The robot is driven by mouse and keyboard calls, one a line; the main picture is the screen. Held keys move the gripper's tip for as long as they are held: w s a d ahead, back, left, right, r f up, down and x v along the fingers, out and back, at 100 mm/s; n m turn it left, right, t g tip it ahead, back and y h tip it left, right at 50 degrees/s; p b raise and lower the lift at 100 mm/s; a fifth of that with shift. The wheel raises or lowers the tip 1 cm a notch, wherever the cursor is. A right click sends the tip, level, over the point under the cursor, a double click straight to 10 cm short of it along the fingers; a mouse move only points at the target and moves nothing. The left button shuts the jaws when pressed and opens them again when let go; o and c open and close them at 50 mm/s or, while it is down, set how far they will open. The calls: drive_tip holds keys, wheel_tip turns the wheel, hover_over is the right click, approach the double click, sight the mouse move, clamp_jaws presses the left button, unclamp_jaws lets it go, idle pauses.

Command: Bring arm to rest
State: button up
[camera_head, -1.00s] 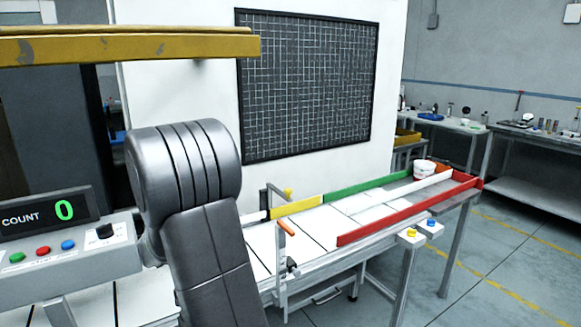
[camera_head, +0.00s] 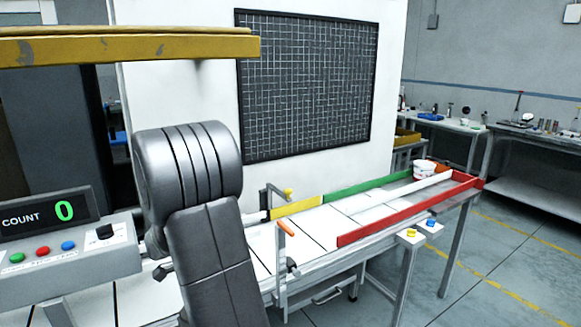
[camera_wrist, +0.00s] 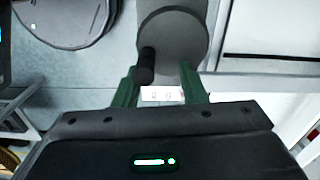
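My gripper (camera_wrist: 160,82) shows in the wrist view, with its two green fingers standing apart. A small white plate with dark marks (camera_wrist: 162,94) shows between the finger bases; I cannot tell what it belongs to. No object is visibly clamped between the fingertips. A grey rounded form with a dark knob lies beyond the fingers, perhaps part of my own body. In the head view my folded grey arm stands at the left centre, and my gripper is hidden there.
A counter box (camera_head: 75,245) reading 0 stands left of my arm. A yellow beam (camera_head: 130,45) crosses the upper left. A bench with a red rail (camera_head: 405,210), green rail (camera_head: 365,185) and white cup (camera_head: 424,169) extends right. The floor at right is clear.

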drive_tip(key=n, duration=0.2)
drive_tip(key=w+n, duration=0.1)
drive_tip(key=n, duration=0.3)
drive_tip(key=shift+w+a, duration=0.25)
drive_tip(key=n, duration=0.4)
drive_tip(key=w+a+n, duration=0.1)
drive_tip(key=n, duration=0.1)
drive_tip(key=shift+a+n, duration=0.1)
drive_tip(key=shift+n, duration=0.2)
